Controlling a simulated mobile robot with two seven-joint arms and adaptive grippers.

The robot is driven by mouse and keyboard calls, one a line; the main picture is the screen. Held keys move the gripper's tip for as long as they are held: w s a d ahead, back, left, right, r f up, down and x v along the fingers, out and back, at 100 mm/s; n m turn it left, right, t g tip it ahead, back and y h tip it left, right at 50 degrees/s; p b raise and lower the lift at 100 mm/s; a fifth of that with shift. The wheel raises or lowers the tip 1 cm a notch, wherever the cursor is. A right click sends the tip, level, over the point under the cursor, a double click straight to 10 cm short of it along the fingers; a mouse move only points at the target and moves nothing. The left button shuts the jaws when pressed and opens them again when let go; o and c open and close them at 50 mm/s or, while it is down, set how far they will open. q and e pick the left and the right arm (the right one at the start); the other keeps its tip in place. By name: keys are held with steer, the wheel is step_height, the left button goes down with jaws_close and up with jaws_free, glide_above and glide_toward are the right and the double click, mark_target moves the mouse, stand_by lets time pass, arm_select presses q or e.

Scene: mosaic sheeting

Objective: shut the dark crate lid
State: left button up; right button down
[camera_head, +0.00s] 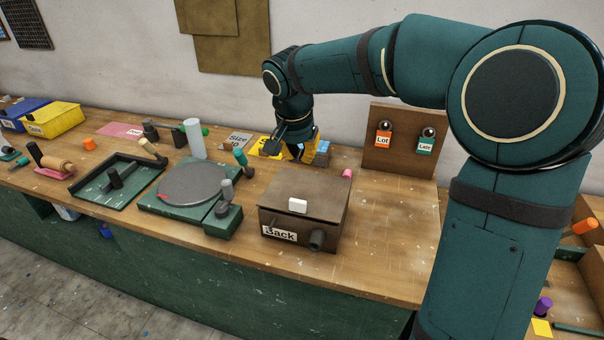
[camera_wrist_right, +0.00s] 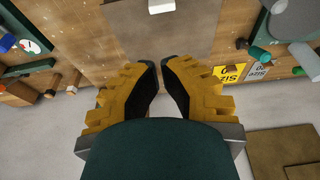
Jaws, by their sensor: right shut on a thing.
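The dark crate (camera_head: 285,222) stands near the front edge of the bench with a label on its front. Its brown lid (camera_head: 310,188) lies across the top, with a white handle (camera_head: 298,205) at the front. I cannot tell whether a thin gap is left under the lid. My right gripper (camera_head: 301,157) is at the crate's rear side. In the right wrist view the yellow-and-black fingers (camera_wrist_right: 160,62) are close together over the lid (camera_wrist_right: 128,42), shut on its rear part as far as I can see. The exact contact is hidden. My left gripper is not in view.
Left of the crate is a green turntable (camera_head: 192,184) with a white cylinder behind it. A green tray (camera_head: 90,187) lies farther left. A brown board with tags (camera_head: 405,150) stands behind right. The bench right of the crate (camera_head: 390,220) is clear.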

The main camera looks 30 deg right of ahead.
steer(key=b, duration=0.3)
glide_toward(302, 201)
steer(key=x, duration=0.4)
steer(key=w+d+x, duration=0.1)
steer(key=x, duration=0.2)
steer(key=shift+r, duration=0.2)
steer(key=shift+f, duration=0.6)
steer(key=shift+s+a+f+b, duration=0.1)
steer(key=shift+f+b, duration=0.25)
steer(key=shift+f, duration=0.1)
steer(key=shift+s+a+f+b, duration=0.1)
steer(key=shift+f+b, duration=0.25)
steer(key=shift+f, duration=0.1)
steer(key=shift+r, duration=0.15)
